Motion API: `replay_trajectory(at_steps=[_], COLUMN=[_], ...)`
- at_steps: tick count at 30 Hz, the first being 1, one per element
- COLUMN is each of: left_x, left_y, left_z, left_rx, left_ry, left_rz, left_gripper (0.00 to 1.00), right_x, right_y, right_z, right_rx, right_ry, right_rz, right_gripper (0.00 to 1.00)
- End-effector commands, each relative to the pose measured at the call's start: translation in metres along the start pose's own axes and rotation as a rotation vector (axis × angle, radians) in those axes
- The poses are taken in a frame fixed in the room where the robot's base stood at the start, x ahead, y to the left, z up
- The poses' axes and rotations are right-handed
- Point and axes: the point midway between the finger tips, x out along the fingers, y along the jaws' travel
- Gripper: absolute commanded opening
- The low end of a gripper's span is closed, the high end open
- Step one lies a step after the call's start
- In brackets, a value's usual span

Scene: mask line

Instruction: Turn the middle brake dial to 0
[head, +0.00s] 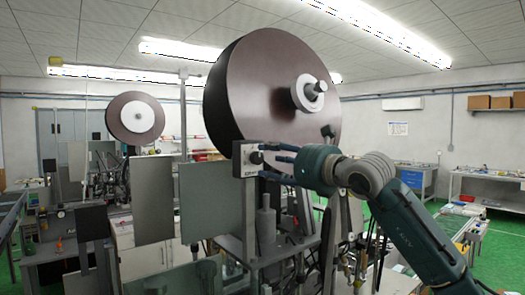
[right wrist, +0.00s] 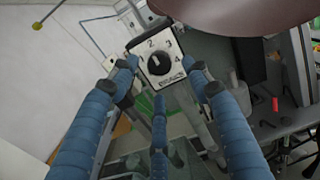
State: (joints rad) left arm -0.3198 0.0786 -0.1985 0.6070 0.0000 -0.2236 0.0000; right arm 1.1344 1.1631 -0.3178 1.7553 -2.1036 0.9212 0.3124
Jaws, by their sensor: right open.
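The brake dial is a black round knob (right wrist: 158,61) on a white plate with the printed numbers 2, 3 and 4 and a label below. In the head view the plate (head: 243,160) is mounted under the large brown reel, with the knob on its right side. The knob has a small pale mark, but I cannot tell exactly which number it points to. My right gripper (head: 269,152) is open, with its blue fingers reaching left toward the dial. In the right wrist view its fingertips (right wrist: 163,74) are spread around the plate, with the knob between them. My left gripper is not in view.
The large brown reel (head: 255,85) hangs just above the dial. A second machine with a smaller reel (head: 135,117) stands at the left. Grey panels (head: 205,200) hang left of the dial. A blue drawer cabinet (head: 414,182) stands back right. Green floor shows at right.

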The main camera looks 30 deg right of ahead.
Motion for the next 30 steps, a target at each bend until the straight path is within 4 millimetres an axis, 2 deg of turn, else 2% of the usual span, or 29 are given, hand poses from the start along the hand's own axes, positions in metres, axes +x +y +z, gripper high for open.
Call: replay_trajectory(at_steps=[1, 6, 12, 18, 20, 25, 30], left_x=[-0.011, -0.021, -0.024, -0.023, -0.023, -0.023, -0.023], left_y=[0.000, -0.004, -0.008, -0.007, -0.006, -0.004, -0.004], left_z=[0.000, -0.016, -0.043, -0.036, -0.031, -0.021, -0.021], left_rx=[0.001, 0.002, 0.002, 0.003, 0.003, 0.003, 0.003], left_ry=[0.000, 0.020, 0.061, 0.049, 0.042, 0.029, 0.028], left_rz=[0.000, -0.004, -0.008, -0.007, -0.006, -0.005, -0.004], left_gripper=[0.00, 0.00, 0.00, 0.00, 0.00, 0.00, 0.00], right_x=[0.010, 0.031, 0.039, 0.039, 0.039, 0.039, 0.039], right_y=[0.001, 0.000, 0.000, 0.000, 0.000, 0.000, 0.000], right_z=[0.004, 0.003, 0.000, -0.001, -0.001, -0.001, -0.002], right_rx=[0.002, 0.002, -0.001, -0.001, -0.001, -0.001, -0.004], right_ry=[0.002, 0.001, 0.000, 0.000, 0.000, 0.001, 0.002], right_rz=[0.002, 0.001, 0.000, 0.000, 0.000, 0.000, 0.000], right_gripper=[0.48, 0.48, 0.48, 0.48, 0.38, 0.04, 0.03])
